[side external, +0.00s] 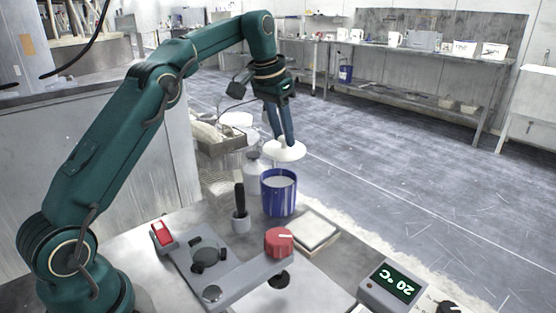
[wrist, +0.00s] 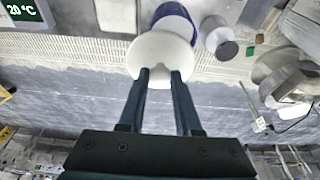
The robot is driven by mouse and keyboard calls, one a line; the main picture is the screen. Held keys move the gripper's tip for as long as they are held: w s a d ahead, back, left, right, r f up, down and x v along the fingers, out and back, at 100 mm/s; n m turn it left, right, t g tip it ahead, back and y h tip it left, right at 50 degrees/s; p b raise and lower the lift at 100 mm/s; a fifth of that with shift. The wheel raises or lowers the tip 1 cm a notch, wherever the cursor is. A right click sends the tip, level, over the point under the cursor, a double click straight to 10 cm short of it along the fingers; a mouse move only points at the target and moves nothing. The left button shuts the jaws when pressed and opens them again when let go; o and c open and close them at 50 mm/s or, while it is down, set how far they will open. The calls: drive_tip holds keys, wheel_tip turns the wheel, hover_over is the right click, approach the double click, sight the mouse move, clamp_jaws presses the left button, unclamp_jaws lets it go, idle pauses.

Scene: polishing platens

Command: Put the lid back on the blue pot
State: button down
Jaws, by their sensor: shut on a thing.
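The blue pot (side external: 278,197) stands on the work table in the side view, with white streaks on its side and a pale inside showing at its open top. The white round lid (side external: 285,151) hangs in the air above the pot, apart from it. My gripper (side external: 287,139) is shut on the lid from above. In the wrist view the gripper (wrist: 163,76) holds the lid (wrist: 160,54) at its fingertips. The lid partly covers the blue pot (wrist: 174,18) there. The knob between the fingers is hard to make out.
A grey-white bottle (side external: 253,168) stands just behind the pot. A black-handled tool in a small cup (side external: 240,218) is at its left. A pale square pad (side external: 309,234) lies at its right. A red-knobbed polishing fixture (side external: 279,243) and a temperature display (side external: 393,285) are in front.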

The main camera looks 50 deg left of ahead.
drive_tip(key=shift+w+a+f, duration=0.1)
drive_tip(key=shift+a+f, duration=0.05)
drive_tip(key=shift+a, duration=0.6)
drive_tip(key=shift+a+f+n, duration=0.25)
drive_tip(key=shift+f+n, duration=0.05)
drive_tip(key=shift+f, duration=3.1)
drive_tip(key=shift+f, duration=0.15)
drive_tip(key=c, duration=0.5)
unclamp_jaws()
drive_tip(key=o, duration=0.5)
drive_tip(key=shift+c, duration=0.2)
